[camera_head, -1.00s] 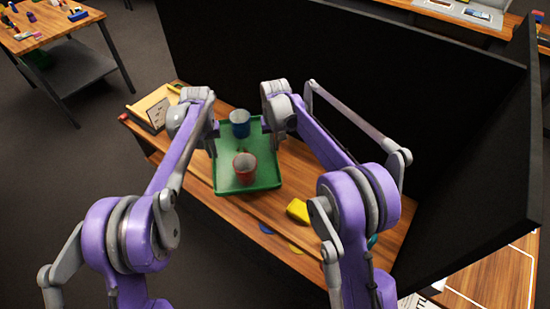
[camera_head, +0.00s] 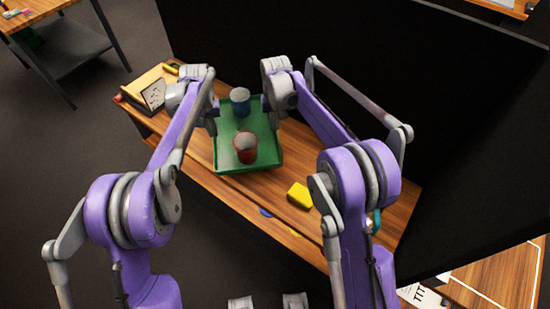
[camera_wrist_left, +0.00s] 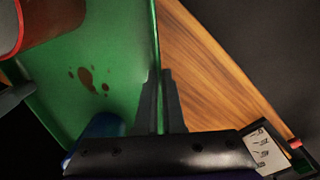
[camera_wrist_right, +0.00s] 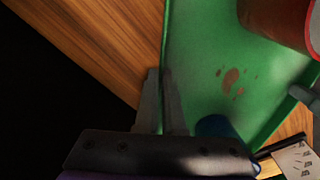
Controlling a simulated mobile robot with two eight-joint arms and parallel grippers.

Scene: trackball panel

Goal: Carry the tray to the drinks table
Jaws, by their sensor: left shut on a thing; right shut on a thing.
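The green tray (camera_head: 267,157) carries a blue cup (camera_head: 240,103) at its far end and a red cup (camera_head: 245,148) nearer me; both look upright. My left gripper (camera_head: 212,124) is shut on the tray's left rim, and its fingers show on that rim in the left wrist view (camera_wrist_left: 160,88). My right gripper (camera_head: 276,118) is shut on the right rim, as the right wrist view (camera_wrist_right: 161,88) shows. Brown spots (camera_wrist_left: 86,78) mark the tray floor between the cups. The tray is over the wooden bench; I cannot tell whether it touches it.
The wooden bench (camera_head: 330,213) holds a yellow block (camera_head: 300,195) right of the tray and a wooden tray-like box with a card (camera_head: 153,95) at its far left. A black partition (camera_head: 350,80) stands behind. Another table (camera_head: 35,28) is at the upper left, across open dark floor.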

